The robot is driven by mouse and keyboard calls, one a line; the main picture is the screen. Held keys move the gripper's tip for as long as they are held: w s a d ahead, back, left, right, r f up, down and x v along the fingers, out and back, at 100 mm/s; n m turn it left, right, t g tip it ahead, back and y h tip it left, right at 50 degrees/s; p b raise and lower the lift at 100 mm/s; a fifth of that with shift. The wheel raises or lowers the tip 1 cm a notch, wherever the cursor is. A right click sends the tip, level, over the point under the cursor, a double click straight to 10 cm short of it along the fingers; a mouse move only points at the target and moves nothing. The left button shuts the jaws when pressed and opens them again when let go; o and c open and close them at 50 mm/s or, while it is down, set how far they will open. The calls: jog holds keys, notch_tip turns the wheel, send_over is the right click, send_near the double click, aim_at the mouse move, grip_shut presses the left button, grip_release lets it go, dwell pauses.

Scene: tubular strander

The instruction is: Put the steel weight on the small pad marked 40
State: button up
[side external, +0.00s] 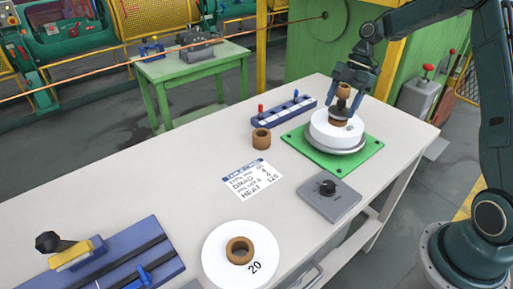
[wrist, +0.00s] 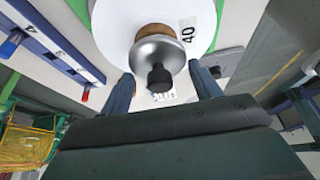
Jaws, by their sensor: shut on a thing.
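The steel weight (wrist: 158,55) is a shiny disc with a black knob, in the middle of the wrist view. My gripper (wrist: 163,75) is shut on it, one finger on each side. In the side view my gripper (side external: 350,88) is above the white disc (side external: 325,128), and the weight (side external: 341,112) looks dark and small under it. The weight covers part of the disc's brown core; whether it touches the core I cannot tell. The small pad marked 40 (wrist: 188,30) lies on the white disc, right of the weight in the wrist view, uncovered.
The white disc is on a round steel plate on a green base (side external: 367,152). A white disc marked 20 (side external: 220,255) lies in front.

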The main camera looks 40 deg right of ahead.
jog(key=shift+f, duration=0.4)
jog(key=shift+f, duration=0.1)
jog(key=o, duration=1.3)
jog(key=shift+c, duration=0.2)
jog(key=shift+v, duration=3.75)
